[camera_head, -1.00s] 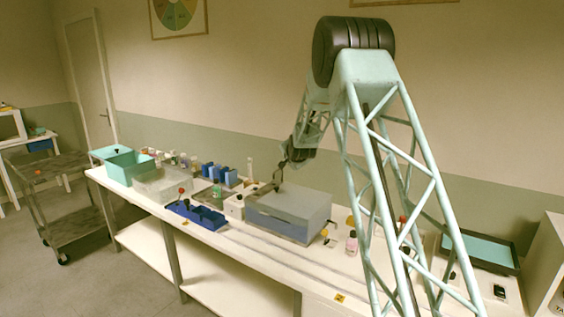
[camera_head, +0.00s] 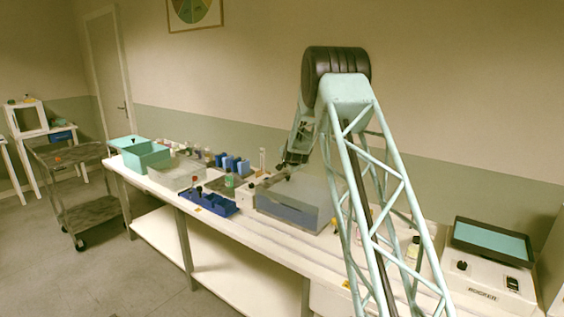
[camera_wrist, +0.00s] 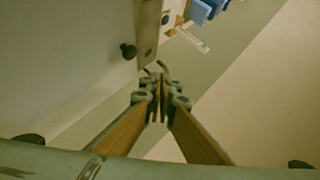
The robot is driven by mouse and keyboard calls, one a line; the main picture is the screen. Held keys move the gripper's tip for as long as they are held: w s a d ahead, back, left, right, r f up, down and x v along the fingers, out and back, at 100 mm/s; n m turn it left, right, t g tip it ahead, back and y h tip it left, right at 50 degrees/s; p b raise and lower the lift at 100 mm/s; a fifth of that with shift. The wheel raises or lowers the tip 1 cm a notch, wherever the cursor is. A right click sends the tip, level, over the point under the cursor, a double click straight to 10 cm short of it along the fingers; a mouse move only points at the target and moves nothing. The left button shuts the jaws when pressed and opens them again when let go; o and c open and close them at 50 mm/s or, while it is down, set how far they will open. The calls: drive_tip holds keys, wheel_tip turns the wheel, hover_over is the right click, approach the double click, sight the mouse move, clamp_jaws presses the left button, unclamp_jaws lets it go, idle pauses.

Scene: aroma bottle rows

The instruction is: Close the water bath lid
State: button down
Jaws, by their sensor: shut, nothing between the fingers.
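The water bath (camera_head: 280,210) looks like the grey box near the middle of the bench, with a darker front. A pale grey panel, seemingly its lid (camera_head: 306,188), spans its top; I cannot tell whether it lies fully flat. My gripper (camera_head: 281,166) is at the back left of the box, small and partly lost against the bench clutter. In the wrist view my gripper (camera_wrist: 160,95) has its fingers together and empty. A large pale surface with a dark knob (camera_wrist: 128,51) lies left of the fingers, apart from them; I cannot tell which part it is.
A blue rack (camera_head: 210,203) stands left of the box, with a pale box (camera_head: 173,174) and a teal bin (camera_head: 147,157) further left. Blue holders (camera_head: 235,165) stand behind.

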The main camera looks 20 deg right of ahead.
drive_tip(key=shift+w+a+f+b, duration=0.15)
drive_tip(key=shift+w+f+b, duration=0.25)
drive_tip(key=shift+f, duration=0.6)
drive_tip(key=shift+w+a+f+b, duration=0.15)
drive_tip(key=shift+f+b, duration=0.3)
drive_tip(key=shift+f, duration=0.6)
drive_tip(key=shift+w+a+f+b, duration=0.1)
drive_tip(key=shift+w+f+b, duration=0.3)
drive_tip(key=shift+f, duration=0.6)
drive_tip(key=shift+r, duration=0.2)
drive_tip(key=shift+r, duration=0.5)
wheel_tip(320, 180, up, 3)
drive_tip(key=shift+f+p, duration=0.1)
drive_tip(key=shift+p, duration=0.6)
drive_tip(key=s+a+r+p, duration=0.2)
drive_tip(key=s+a+r, duration=0.1)
drive_tip(key=a+r, duration=0.3)
drive_tip(key=shift+r, duration=0.65)
